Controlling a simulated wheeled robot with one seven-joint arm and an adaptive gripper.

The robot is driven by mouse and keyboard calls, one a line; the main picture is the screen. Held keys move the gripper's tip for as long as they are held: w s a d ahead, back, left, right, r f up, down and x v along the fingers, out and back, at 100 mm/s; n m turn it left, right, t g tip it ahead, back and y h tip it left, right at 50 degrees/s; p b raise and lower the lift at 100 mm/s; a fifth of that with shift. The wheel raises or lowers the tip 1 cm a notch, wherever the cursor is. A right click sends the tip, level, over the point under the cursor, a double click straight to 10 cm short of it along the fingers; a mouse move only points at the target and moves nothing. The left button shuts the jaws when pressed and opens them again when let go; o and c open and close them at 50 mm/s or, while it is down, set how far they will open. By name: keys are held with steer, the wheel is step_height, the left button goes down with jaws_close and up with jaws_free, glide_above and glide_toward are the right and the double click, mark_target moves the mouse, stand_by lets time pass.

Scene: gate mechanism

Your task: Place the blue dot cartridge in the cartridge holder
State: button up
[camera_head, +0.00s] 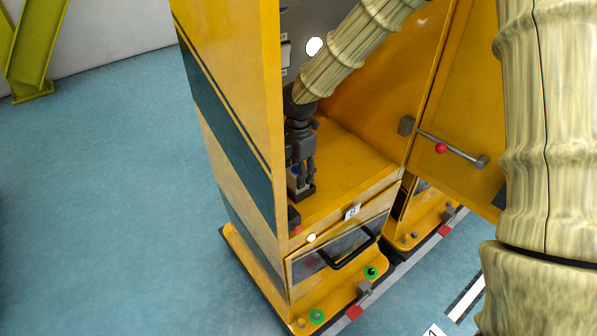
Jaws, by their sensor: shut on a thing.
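My gripper (304,168) reaches down into the open yellow cabinet, close to its left wall. A dark block (307,193), which looks like the cartridge holder, sits on the cabinet's shelf directly under the gripper. The cartridge's lower end is at or just above this block; I cannot tell whether it is seated.
The cabinet's left wall (236,120) stands close beside my gripper. The open door (462,110) with a bar handle (450,149) is at right. A drawer (340,250) with a black handle is below. The shelf (352,160) is bare right of the gripper.

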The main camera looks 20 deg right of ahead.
steer(key=shift+f, duration=0.1)
steer(key=o, duration=1.1)
steer(key=shift+f, duration=0.1)
step_height(320, 180, up, 12)
steer(key=shift+p, duration=0.4)
